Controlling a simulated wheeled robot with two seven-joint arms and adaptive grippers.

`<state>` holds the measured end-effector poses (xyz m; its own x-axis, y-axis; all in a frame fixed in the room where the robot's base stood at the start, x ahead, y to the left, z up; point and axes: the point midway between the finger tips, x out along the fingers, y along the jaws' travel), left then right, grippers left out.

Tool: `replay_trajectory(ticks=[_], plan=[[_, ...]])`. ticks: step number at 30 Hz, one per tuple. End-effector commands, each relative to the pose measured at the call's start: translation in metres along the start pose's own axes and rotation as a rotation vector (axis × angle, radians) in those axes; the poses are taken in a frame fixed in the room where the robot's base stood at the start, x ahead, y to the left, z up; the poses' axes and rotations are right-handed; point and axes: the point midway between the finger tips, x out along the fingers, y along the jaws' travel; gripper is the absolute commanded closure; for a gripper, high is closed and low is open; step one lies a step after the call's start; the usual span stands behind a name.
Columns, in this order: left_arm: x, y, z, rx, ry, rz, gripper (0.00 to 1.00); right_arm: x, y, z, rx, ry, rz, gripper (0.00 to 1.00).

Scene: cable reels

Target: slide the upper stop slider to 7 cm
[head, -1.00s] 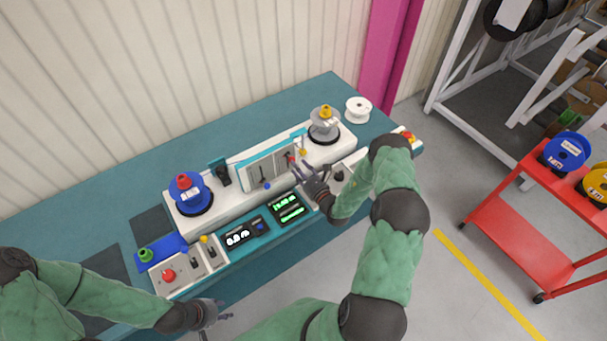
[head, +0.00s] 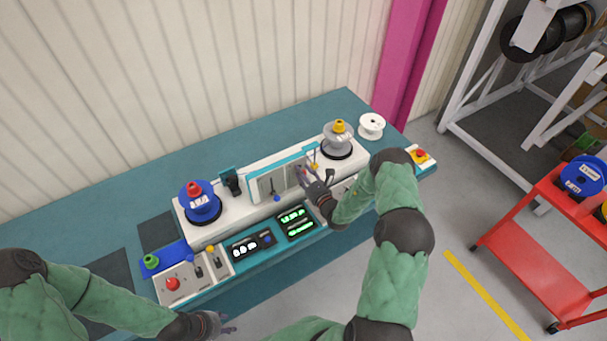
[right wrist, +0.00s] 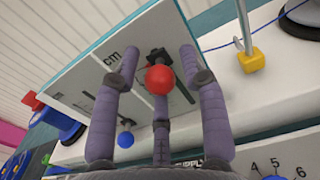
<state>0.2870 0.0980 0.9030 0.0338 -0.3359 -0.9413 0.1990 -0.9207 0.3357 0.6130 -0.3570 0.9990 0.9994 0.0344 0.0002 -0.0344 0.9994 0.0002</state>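A tilted white scale panel marked "cm" (right wrist: 95,75) fills the middle of the right wrist view; in the head view the panel (head: 262,187) stands between two reels. A red ball knob (right wrist: 159,79) sits on a dark slider in one slot. A blue ball knob (right wrist: 126,139) sits lower on another slider; the head view shows it too (head: 276,198). My right gripper (right wrist: 158,62) has its three fingers spread around the red knob, with gaps visible. In the head view my right gripper (head: 306,175) partly covers the panel's right end. My left gripper (head: 222,326) is open and empty, low at the front.
A blue reel (head: 200,205) stands left of the panel and a grey reel (head: 338,142) right of it. A yellow block on a rod (right wrist: 251,62) stands close to my right fingers. Control boxes and displays (head: 295,222) line the bench front.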

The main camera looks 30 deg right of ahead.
Motion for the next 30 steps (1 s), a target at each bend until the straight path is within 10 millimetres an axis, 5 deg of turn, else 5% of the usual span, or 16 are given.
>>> replay_trajectory(ticks=[3, 30], plan=[[0.000, 0.000, 0.000, 0.000, 0.000, 0.000, 0.60, 0.000, 0.000, 0.000, 0.000, 0.000, 0.000, 0.93], [0.009, -0.003, 0.000, 0.000, 0.000, 0.000, 0.60, 0.000, 0.000, -0.010, -0.001, 0.000, -0.001, 0.93]])
